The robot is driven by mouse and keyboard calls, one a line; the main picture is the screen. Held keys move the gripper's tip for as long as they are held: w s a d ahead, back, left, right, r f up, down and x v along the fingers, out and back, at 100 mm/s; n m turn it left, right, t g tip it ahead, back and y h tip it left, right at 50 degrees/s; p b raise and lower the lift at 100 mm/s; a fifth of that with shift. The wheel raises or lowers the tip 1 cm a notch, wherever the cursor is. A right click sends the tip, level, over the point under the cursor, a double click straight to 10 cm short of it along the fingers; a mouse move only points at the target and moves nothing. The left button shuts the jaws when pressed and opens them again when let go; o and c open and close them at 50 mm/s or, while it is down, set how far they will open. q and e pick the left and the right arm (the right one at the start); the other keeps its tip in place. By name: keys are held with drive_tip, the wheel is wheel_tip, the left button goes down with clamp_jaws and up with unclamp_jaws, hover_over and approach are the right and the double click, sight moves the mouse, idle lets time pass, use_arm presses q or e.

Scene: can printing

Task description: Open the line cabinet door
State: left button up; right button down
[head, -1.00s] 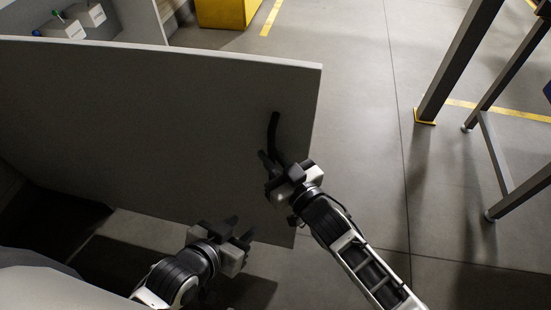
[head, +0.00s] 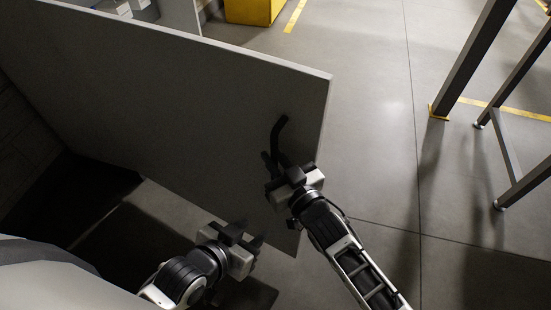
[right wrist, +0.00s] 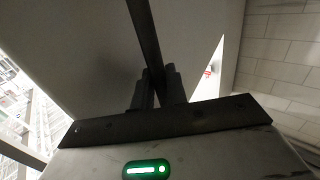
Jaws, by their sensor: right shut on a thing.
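The cabinet door (head: 190,110) is a large dark grey panel running from the upper left to the middle of the head view. It stands at an angle with floor visible beyond its free right edge. Its hinge side is not clear. A black bent handle (head: 280,130) is near that free edge. My right gripper (head: 272,163) is shut on the lower part of the handle. In the right wrist view, the handle (right wrist: 146,35) runs up from between the fingers (right wrist: 158,88). My left gripper (head: 246,237) is empty and open near the door's lower edge.
A grey partition (head: 180,14) and white boxes (head: 122,7) are beyond the door at upper left, with a yellow block (head: 252,10) behind. A dark metal frame (head: 470,65) stands at right. The floor (head: 375,120) between door and frame is clear.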

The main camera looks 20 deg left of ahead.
drive_tip(key=shift+r, duration=0.15)
drive_tip(key=c, duration=1.5)
unclamp_jaws()
drive_tip(key=v, duration=1.5)
drive_tip(key=shift+s+d, duration=0.3)
